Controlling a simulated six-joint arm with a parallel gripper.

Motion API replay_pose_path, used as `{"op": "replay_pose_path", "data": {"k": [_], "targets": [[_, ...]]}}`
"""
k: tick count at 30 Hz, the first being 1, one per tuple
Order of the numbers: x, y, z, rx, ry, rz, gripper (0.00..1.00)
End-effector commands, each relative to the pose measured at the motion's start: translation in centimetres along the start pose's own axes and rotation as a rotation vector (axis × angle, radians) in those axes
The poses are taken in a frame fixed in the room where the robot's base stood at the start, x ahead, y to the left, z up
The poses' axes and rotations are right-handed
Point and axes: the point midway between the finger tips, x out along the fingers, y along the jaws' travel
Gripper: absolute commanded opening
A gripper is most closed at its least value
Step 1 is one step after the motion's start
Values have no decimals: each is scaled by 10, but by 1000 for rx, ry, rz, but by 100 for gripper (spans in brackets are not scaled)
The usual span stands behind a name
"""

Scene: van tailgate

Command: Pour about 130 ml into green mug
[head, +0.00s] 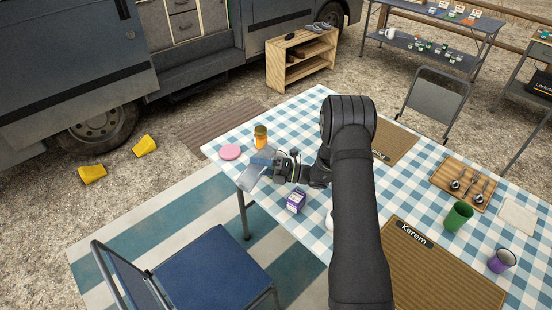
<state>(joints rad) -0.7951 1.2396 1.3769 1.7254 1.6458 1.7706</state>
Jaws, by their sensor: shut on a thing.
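A green mug (459,216) stands upright on the checked table, right of my arm and near the spoon tray. Its inside is too dark to tell any contents. My gripper (272,165) is at the far left end of the table, well away from the mug. It is shut on a grey-blue container (253,174), which looks partly see-through and shows at the table's left corner. The gripper partly covers it, and I cannot tell its exact shape, its fill or whether it touches the table.
A purple box (296,201), an orange-brown jar (260,135) and a pink disc (230,152) are near my gripper. A purple mug (502,260), a wooden tray (440,180) with spoons and a white napkin (518,217) lie right. My arm hides the table's middle, including most of a white thing.

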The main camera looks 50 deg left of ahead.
Motion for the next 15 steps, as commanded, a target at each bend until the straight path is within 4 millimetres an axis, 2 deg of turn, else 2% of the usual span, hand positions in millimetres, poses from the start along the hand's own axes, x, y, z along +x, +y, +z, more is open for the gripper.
{"op": "replay_pose_path", "data": {"k": [15], "targets": [[-2, -1, 5, 65, -20, 29, 20]]}}
